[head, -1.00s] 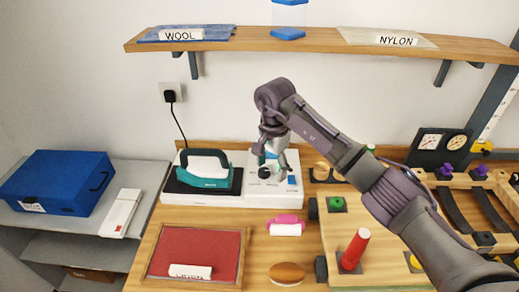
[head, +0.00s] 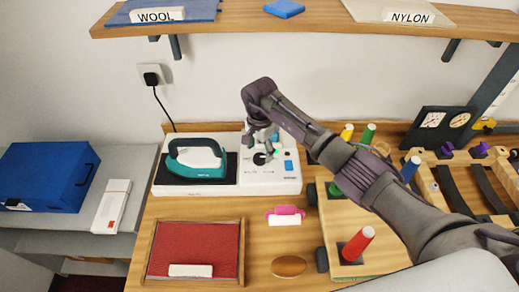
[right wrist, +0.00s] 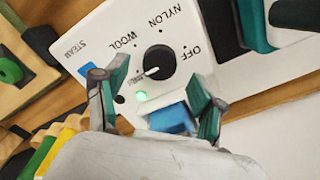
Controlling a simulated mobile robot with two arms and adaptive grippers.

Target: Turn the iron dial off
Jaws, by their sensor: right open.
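The iron dial (right wrist: 160,62) is a round black knob on the white control panel (head: 270,183); it also shows in the head view (head: 259,158). Its white pointer aims down-left in the right wrist view, away from the OFF mark (right wrist: 192,53), toward a small label I cannot read. A green light (right wrist: 141,96) glows beside it. My right gripper (right wrist: 158,95) is open and empty, its fingers either side of the space just before the dial, apart from it. In the head view it (head: 262,138) is close above and behind the dial. My left gripper is not in view.
The teal iron (head: 195,158) rests on its black pad left of the dial. A blue STEAM button (right wrist: 85,75) is on the panel. A spool board (head: 335,225) with coloured cones stands right. A red framed mat (head: 195,245) lies in front. A shelf (head: 300,27) hangs above.

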